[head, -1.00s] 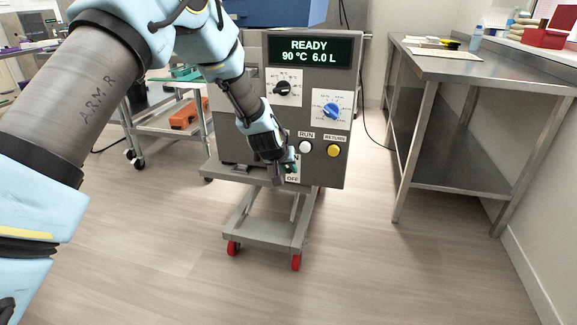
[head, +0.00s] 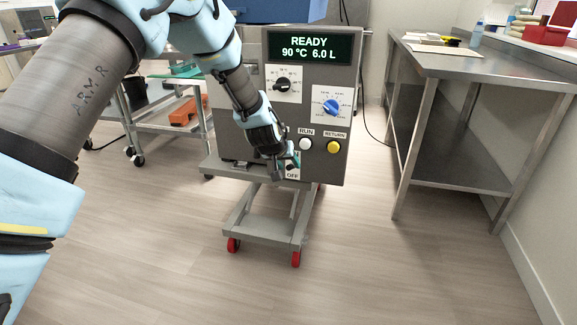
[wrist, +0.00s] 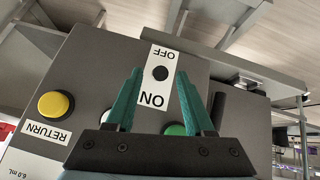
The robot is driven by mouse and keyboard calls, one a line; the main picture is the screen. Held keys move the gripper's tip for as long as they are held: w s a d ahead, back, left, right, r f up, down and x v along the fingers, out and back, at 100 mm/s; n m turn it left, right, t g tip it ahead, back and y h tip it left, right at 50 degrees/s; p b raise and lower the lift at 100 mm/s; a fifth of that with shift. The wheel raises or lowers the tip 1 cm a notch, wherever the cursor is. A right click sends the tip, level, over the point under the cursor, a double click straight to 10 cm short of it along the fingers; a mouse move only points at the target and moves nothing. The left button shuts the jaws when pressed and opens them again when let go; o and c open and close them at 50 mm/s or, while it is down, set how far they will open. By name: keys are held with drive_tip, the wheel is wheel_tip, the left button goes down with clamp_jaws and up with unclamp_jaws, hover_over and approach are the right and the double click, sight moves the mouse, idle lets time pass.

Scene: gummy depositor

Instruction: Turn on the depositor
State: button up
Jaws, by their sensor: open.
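The depositor (head: 255,75) is a grey machine on a wheeled frame, with a lit display (head: 310,47) reading READY, 90 °C, 6.0 L. Its white ON/OFF plate is low on the panel; the OFF end (head: 293,175) shows below my gripper (head: 285,164). The wrist view shows the panel upside down, with the round dark switch (wrist: 160,73) in the middle of the plate (wrist: 153,88). My green fingers are open and empty, one on each side of the plate. I cannot tell whether they touch the panel or which way the switch is set.
Above the plate are a white RUN button (head: 305,144), a yellow RETURN button (head: 334,147), a black dial (head: 283,85) and a blue dial (head: 331,107). A steel table (head: 470,65) stands at right, a cart (head: 165,128) at left. The floor in front is clear.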

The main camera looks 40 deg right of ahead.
drive_tip(key=v, duration=0.9)
drive_tip(key=shift+a+r, duration=0.2)
drive_tip(key=shift+a, duration=0.05)
drive_tip(key=shift+s, duration=0.15)
drive_tip(key=w+a+r+n+y, duration=0.1)
drive_tip(key=w+a, duration=0.2)
drive_tip(key=a, duration=0.6)
drive_tip(key=w+a+r+n+y, duration=0.1)
drive_tip(key=w+a+n+y, duration=0.15)
drive_tip(key=a, duration=0.65)
drive_tip(key=w+a+r+n, duration=0.1)
drive_tip(key=w+a, duration=0.3)
drive_tip(key=a, duration=0.6)
drive_tip(key=s+a+r+n+g+y, duration=0.15)
drive_tip(key=s+a, duration=0.35)
drive_tip(key=a, duration=0.8)
drive_tip(key=s+a+n+y, duration=0.2)
drive_tip(key=s+a+n, duration=0.15)
drive_tip(key=a, duration=0.85)
wheel_tip(320, 180, up, 13)
drive_tip(key=p, duration=1.3)
drive_tip(key=shift+s+d+r+m, duration=0.2)
drive_tip(key=shift+d+r+m, duration=0.05)
drive_tip(key=shift+m, duration=0.2)
